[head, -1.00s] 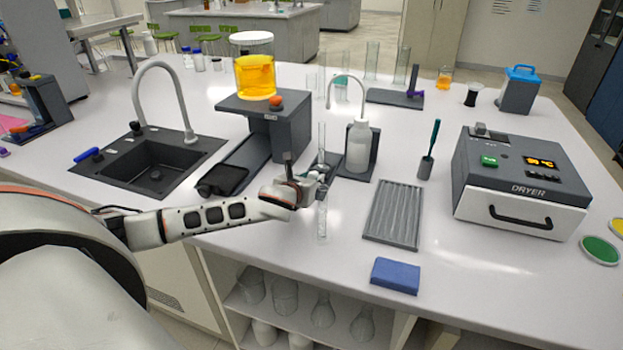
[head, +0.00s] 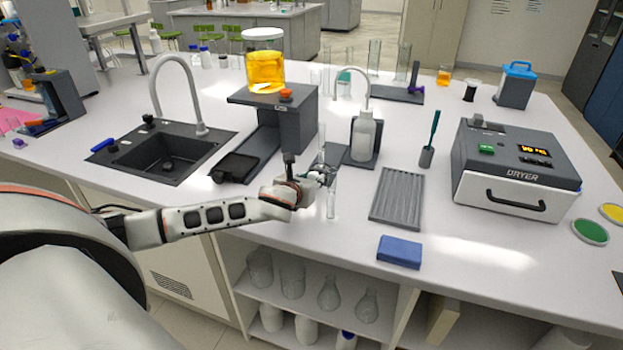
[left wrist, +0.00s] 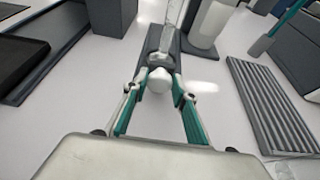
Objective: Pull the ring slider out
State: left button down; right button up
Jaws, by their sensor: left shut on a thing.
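A dark rig stand (head: 285,118) carries a jar of orange liquid (head: 265,69) with a white lid. I cannot tell which part is the ring slider. My left gripper (head: 324,178) is to the right of the rig, shut on a clear tube (head: 331,200) that shows above and below it. In the left wrist view my fingers (left wrist: 159,92) close around a pale rounded end (left wrist: 160,80). My right gripper is out of view.
A wash bottle (head: 363,138) on a dark stand is just behind my left gripper. A ribbed tray (head: 398,198), a blue block (head: 399,252) and a dryer (head: 515,170) are to the right. A black sink (head: 160,155) with a tap is left. Clear bench lies around the block.

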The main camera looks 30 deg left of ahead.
pick_arm(q)
jog(key=shift+w, duration=0.15)
jog(key=c, duration=1.7)
grip_release()
jog(key=shift+o, duration=0.3)
jog(key=v, duration=1.2)
